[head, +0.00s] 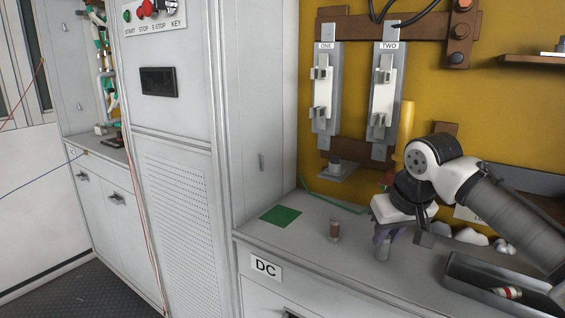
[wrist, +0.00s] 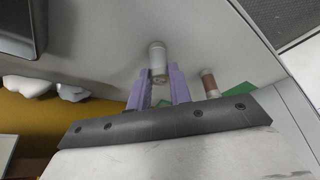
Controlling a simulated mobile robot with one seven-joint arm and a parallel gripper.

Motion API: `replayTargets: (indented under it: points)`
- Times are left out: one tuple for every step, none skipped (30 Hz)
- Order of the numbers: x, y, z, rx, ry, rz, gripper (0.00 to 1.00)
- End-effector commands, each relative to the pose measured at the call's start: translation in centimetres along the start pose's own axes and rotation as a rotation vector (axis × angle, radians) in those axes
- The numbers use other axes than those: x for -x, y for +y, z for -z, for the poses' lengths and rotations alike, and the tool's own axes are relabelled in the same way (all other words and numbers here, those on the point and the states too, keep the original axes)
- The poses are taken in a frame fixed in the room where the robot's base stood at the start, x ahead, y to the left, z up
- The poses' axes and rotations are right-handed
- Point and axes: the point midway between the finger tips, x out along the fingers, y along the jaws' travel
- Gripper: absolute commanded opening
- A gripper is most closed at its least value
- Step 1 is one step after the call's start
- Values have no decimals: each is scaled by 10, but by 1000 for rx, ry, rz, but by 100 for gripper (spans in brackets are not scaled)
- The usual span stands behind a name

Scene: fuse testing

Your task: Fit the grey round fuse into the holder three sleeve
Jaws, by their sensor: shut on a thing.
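My gripper (head: 388,236) has purple fingers and is low over the grey counter, right of a brown-banded fuse. It is shut on the grey round fuse (head: 383,252), which shows below the fingers. In the wrist view the grey fuse (wrist: 157,62) stands out between the purple fingertips (wrist: 157,80). Whether it touches the counter is unclear. Holders labelled ONE (head: 323,95) and TWO (head: 384,95) hang on the yellow back panel. I see no label for holder three. A yellow upright cylinder (head: 406,125) is partly hidden behind my arm.
The brown-banded fuse (head: 335,231) stands on the counter (head: 300,228) near a green square (head: 281,215). A dark tray (head: 468,282) at right holds a red-and-white fuse (head: 507,292). White lumps (head: 470,236) lie behind my gripper. A tall grey cabinet (head: 262,120) bounds the left.

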Motion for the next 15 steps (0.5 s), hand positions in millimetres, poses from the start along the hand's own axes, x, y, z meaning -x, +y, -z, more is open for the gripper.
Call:
replayTargets:
  points:
    - [0, 0, 0, 0, 0, 0, 0]
    - [0, 0, 0, 0, 0, 0, 0]
    - [0, 0, 0, 0, 0, 0, 0]
    - [0, 0, 0, 0, 0, 0, 0]
    - [0, 0, 0, 0, 0, 0, 0]
    - [0, 0, 0, 0, 1, 0, 0]
    - [1, 0, 0, 0, 1, 0, 0]
    - [1, 0, 1, 0, 1, 0, 0]
    - [3, 0, 1, 0, 1, 0, 0]
    - [4, 0, 2, 0, 1, 0, 0]
    - [6, 0, 2, 0, 1, 0, 0]
    - [8, 0, 4, 0, 1, 0, 0]
    - [11, 0, 5, 0, 1, 0, 0]
    - [13, 0, 6, 0, 1, 0, 0]
    - [17, 0, 7, 0, 2, 0, 0]
